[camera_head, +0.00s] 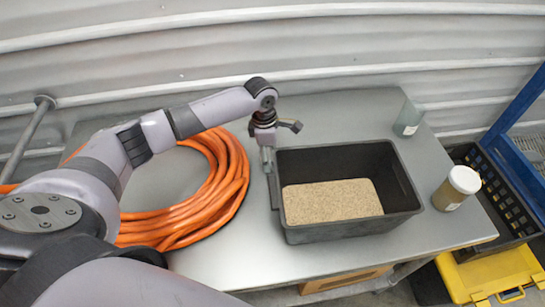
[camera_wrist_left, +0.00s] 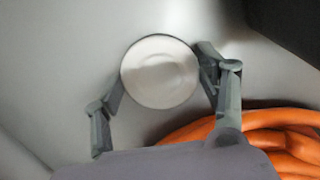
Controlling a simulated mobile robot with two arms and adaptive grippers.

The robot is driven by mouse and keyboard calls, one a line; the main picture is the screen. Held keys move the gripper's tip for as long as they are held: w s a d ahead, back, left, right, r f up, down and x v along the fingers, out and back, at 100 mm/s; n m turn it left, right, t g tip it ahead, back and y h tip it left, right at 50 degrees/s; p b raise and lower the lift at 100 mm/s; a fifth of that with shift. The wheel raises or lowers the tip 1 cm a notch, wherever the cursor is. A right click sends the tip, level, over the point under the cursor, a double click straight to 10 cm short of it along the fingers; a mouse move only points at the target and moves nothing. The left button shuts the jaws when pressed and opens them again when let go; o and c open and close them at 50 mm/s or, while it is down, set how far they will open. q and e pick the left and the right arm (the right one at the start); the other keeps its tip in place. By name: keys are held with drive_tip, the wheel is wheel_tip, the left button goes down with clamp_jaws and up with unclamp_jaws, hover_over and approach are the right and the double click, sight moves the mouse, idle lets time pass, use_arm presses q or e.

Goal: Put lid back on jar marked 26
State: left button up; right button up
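My left gripper (camera_head: 283,146) hangs beside the left end of the black bin. In the left wrist view its two fingers (camera_wrist_left: 160,75) flank a pale, round, lid-like disc (camera_wrist_left: 160,72). The fingertips are close to the disc's edges on both sides; whether they grip it I cannot tell. I cannot make out the disc in the head view. A clear jar (camera_head: 409,118) with no visible lid stands at the back right of the table. Another jar (camera_head: 457,190) with a pale lid and brownish contents stands right of the bin. No number is readable. My right gripper is not in view.
The black bin (camera_head: 398,211) holds tan granular substrate (camera_head: 331,201) on the metal table (camera_head: 232,268). A coiled orange hose (camera_head: 232,180) lies left of the gripper. Beyond the table's right edge are a black crate (camera_head: 498,202) and a yellow container (camera_head: 497,275). The table's front strip is clear.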

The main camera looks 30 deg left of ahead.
use_arm(q)
drive_tip(key=c, duration=0.3)
drive_tip(key=shift+r, duration=0.1)
wheel_tip(320, 180, up, 20)
drive_tip(key=b, duration=0.2)
drive_tip(key=shift+b, duration=0.4)
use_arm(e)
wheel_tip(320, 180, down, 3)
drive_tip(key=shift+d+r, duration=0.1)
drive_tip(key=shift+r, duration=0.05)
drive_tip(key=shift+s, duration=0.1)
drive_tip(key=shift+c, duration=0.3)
